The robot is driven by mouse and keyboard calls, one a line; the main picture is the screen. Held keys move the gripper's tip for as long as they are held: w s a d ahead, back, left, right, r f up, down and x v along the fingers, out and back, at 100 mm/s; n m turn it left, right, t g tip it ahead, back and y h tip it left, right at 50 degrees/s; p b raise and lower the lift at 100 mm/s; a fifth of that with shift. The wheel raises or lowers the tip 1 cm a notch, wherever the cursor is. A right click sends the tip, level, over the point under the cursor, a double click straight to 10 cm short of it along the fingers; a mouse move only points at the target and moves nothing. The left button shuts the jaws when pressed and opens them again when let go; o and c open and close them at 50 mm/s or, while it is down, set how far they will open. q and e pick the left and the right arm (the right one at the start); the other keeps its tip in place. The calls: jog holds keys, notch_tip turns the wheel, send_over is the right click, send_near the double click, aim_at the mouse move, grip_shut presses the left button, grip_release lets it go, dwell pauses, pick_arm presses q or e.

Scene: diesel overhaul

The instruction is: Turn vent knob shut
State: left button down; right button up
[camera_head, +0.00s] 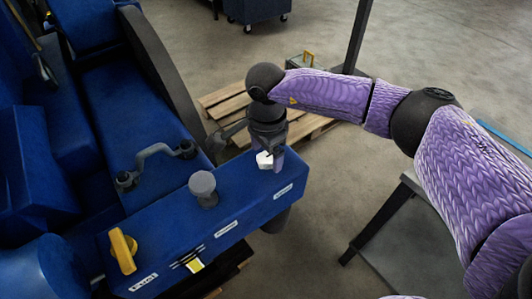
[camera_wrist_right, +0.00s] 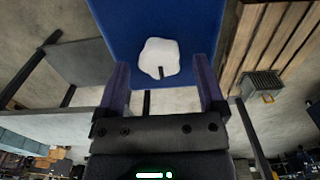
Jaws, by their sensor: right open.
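A white knob (camera_head: 263,161) stands on top of the blue panel (camera_head: 232,208) near its right end, by a small label too small to read. It shows as a rounded white shape with a dark mark in the right wrist view (camera_wrist_right: 158,55). My right gripper (camera_head: 270,157) is over the white knob in the head view, fingers pointing down. In the wrist view its two fingers (camera_wrist_right: 163,82) are spread apart, with the knob between and beyond their tips and no clear contact. My left gripper is not in view.
On the same panel are a grey round knob (camera_head: 203,187) and a yellow knob (camera_head: 123,250) by a label. A grey crank handle (camera_head: 155,160) lies behind. A wooden pallet (camera_head: 222,102) is on the floor. A dark table (camera_head: 415,235) stands at right.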

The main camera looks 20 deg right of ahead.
jog(key=shift+f, duration=0.45)
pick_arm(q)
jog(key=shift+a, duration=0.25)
pick_arm(e)
jog(key=shift+c, duration=0.3)
grip_shut()
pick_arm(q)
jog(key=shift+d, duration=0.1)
